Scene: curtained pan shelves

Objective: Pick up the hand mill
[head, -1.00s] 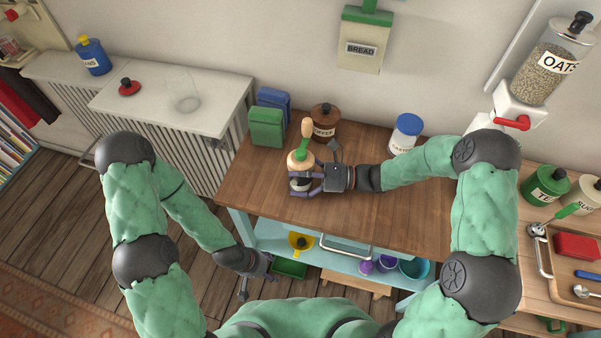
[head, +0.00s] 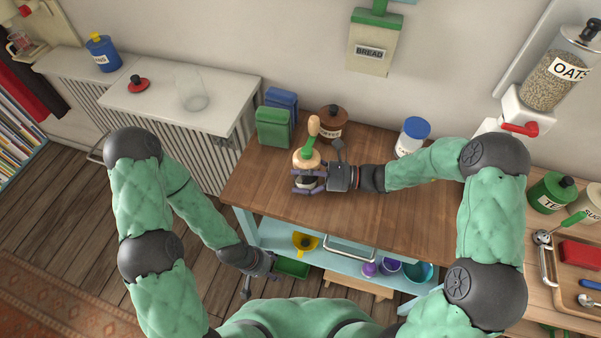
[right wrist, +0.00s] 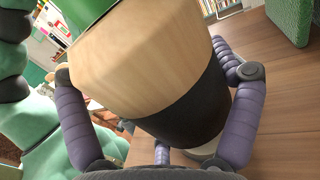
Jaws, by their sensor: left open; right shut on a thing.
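The hand mill (head: 307,158) stands on the wooden counter, with a pale wood body, dark lower part, green top and a wooden crank knob. My right gripper (head: 308,181) is shut on the mill's dark lower part. In the right wrist view the mill (right wrist: 150,60) fills the middle, with the purple fingers of my right gripper (right wrist: 160,120) on both sides of it. A pale base shows beneath the dark part; I cannot tell whether it touches the counter. My left gripper (head: 254,281) is open and empty, low in front of the blue cart.
Behind the mill are a brown coffee canister (head: 331,123) and green and blue boxes (head: 273,127). A blue-lidded jar (head: 411,138) stands to the right. The wooden counter (head: 400,215) is clear in front. A radiator shelf (head: 180,112) is at left.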

